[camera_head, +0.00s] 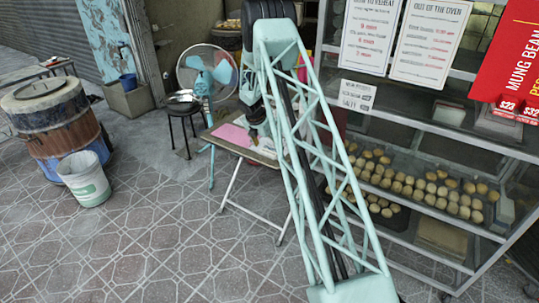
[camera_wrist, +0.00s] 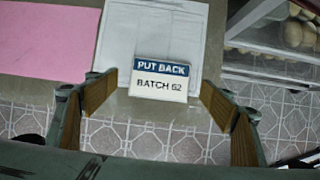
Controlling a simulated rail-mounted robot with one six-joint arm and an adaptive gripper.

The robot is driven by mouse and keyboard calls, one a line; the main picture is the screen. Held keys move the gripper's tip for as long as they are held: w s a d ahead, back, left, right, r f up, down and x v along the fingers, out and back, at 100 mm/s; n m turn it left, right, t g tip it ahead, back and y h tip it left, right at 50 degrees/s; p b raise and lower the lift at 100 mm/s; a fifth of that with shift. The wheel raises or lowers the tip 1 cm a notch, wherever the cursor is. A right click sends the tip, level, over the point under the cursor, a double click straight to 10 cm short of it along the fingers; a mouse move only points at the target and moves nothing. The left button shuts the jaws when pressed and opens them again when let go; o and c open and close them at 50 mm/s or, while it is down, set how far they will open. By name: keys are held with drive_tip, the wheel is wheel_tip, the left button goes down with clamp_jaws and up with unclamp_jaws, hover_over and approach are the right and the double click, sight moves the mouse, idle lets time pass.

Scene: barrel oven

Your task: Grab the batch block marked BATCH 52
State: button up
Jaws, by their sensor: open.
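In the wrist view a small white block (camera_wrist: 160,80) with a blue band reading PUT BACK lies near the table's edge, partly over a white printed sheet. Its label reads BATCH and a number that looks like 52 or 62; the first digit is blurred. My gripper (camera_wrist: 160,98) is open, with one tan-padded finger on each side of the block in the picture, apart from it. Nothing is between the pads that I can see touching them. In the head view my arm hides most of the gripper and the block cannot be made out.
The small folding table (camera_head: 224,141) holds a pink sheet (camera_wrist: 45,35) and the white sheet (camera_wrist: 140,30). A glass case (camera_head: 440,130) with rows of buns stands close on the right. A fan (camera_head: 207,72), a stool (camera_head: 184,112) and the barrel oven (camera_head: 55,120) stand left.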

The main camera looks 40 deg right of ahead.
drive_tip(key=shift+x, duration=0.95)
drive_tip(key=c, duration=1)
